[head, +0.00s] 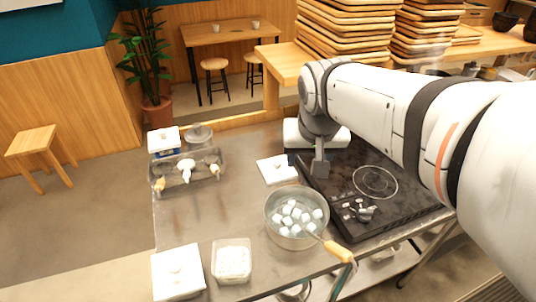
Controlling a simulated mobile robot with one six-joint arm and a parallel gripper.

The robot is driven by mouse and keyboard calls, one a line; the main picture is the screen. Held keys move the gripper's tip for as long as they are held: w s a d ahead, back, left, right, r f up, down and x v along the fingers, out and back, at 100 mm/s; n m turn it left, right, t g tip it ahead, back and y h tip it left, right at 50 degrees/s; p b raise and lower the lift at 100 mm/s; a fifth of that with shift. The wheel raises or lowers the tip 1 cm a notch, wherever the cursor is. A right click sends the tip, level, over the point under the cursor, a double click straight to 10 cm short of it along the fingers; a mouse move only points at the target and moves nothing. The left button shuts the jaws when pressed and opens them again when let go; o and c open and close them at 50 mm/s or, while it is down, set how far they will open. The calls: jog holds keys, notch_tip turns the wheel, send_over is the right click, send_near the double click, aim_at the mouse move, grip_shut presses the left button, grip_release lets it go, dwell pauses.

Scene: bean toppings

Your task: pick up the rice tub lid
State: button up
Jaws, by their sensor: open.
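A white square lid (277,171) with a small knob lies flat on the steel counter, left of the black cooktop. A second white square piece with a knob (178,272) is at the front left, next to a clear tub (232,279) of white grains that looks like rice. I cannot tell for certain which lid belongs to the rice tub. My gripper (320,172) points down near the cooktop's left edge, to the right of the first lid and apart from it. It is open, with nothing seen in it.
A pot (270,222) with white cubes and an orange-handled utensil (338,250) stands in front of my gripper. A clear tray (210,177) with several utensils and a white-lidded container (163,138) are at the back left. The left middle of the counter (195,215) is clear.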

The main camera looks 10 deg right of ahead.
jog(key=w+f+m+h+b, duration=0.1)
jog(key=w+f+b, duration=0.35)
jog(key=w, duration=0.25)
jog(key=w+f+m+b, duration=0.1)
jog(key=w+f+b, duration=0.35)
jog(key=w, duration=0.25)
jog(key=m+b, duration=0.3)
jog(key=b, duration=0.4)
send_near(277, 161)
jog(key=f, duration=0.1)
jog(key=shift+h, duration=0.5)
jog(key=x, duration=0.7)
jog(key=shift+w+a+f, duration=0.25)
jog(key=shift+w+f, duration=0.1)
jog(key=shift+c, duration=0.3)
jog(key=c, duration=1)
jog(key=shift+r, duration=0.15)
